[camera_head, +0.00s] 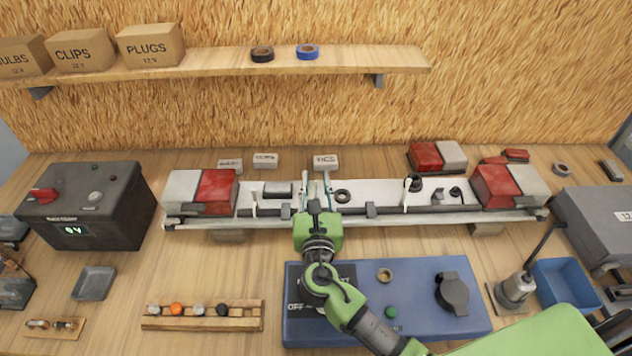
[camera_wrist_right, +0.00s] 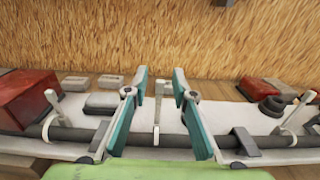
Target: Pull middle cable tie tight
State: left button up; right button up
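The white middle cable tie (camera_wrist_right: 158,110) stands upright at the dark cable (camera_wrist_right: 75,135) on the pale trailer board (camera_head: 375,190). In the wrist view its tail is between the two teal fingers of my right gripper (camera_wrist_right: 160,76), with a gap on both sides. The right gripper (camera_head: 316,182) is open over the middle of the board; in the head view it largely hides this tie. A left cable tie (camera_head: 254,203) and a right cable tie (camera_head: 406,193) also stand at the cable. My left gripper is not in view.
Red and white lamps sit at the board's left end (camera_head: 218,190) and right end (camera_head: 493,187). A black ring (camera_head: 342,196) lies right of my gripper. A dark control box (camera_head: 85,205) stands left; a blue panel (camera_head: 430,325) lies in front.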

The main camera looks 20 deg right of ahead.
jog(key=v, duration=1.2)
